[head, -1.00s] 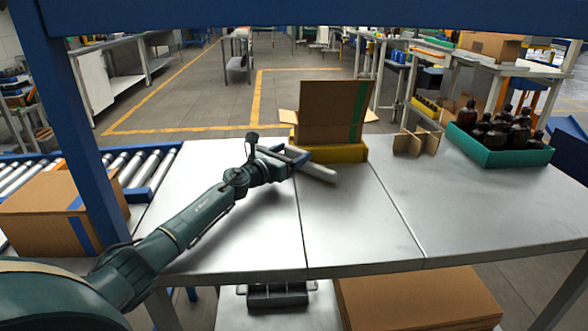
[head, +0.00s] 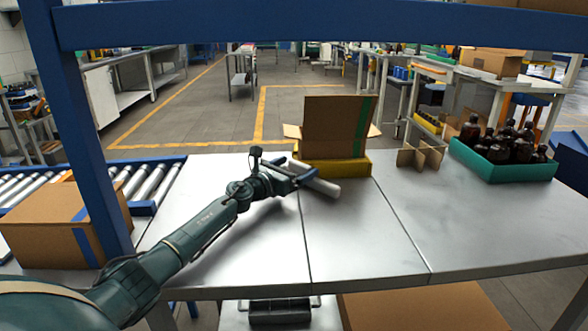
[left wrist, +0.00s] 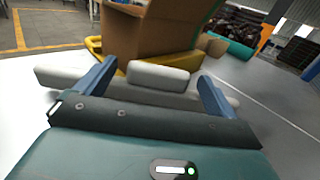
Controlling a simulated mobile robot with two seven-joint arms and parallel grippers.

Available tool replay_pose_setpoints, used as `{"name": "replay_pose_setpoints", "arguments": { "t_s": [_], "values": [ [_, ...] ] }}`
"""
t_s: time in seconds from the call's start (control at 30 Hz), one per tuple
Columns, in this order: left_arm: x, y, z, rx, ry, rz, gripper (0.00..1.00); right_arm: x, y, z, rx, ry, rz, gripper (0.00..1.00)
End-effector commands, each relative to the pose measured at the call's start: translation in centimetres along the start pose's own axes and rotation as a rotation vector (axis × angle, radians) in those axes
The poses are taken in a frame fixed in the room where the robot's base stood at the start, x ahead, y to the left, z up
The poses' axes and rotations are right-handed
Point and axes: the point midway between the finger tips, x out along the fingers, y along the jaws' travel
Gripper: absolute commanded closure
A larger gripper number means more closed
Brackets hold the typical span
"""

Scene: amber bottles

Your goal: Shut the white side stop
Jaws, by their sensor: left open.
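The white side stop (head: 321,187) is a pale bar at the front left of the yellow fixture (head: 350,167), slanting out over the steel table. An open brown carton (head: 328,127) stands in the fixture. My left gripper (head: 292,172) is open at the stop's left end. In the left wrist view the blue fingers (left wrist: 155,88) are spread wide, with a white padded piece of the stop (left wrist: 158,75) showing between them and another white piece left of the left finger. I cannot tell whether the fingers touch it. My right gripper is out of view.
Cardboard dividers (head: 420,157) and a green crate of amber bottles (head: 503,160) stand on the table's right. The table's front middle is clear.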

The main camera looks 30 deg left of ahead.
Motion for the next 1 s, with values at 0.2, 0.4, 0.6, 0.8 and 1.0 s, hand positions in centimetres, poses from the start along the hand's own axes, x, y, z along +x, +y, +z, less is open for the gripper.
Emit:
{"name": "replay_pose_setpoints", "arguments": {
  "t_s": [0.2,0.4,0.6,0.8,1.0],
  "values": [
    [0.0,0.0,1.1,0.0,-0.001,0.001,0.05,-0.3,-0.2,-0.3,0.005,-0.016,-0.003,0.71],
    [0.0,0.1,4.5,0.002,-0.001,0.001,0.05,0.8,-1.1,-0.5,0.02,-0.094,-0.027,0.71],
    [0.0,0.0,7.8,0.001,0.0,0.0,0.05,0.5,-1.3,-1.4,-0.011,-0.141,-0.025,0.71],
    [0.0,0.0,9.6,0.001,0.0,0.0,0.05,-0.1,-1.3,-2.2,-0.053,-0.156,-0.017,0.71],
    [0.0,0.0,10.1,0.0,0.0,0.0,0.05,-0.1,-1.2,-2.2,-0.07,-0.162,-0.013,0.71]
  ]
}}
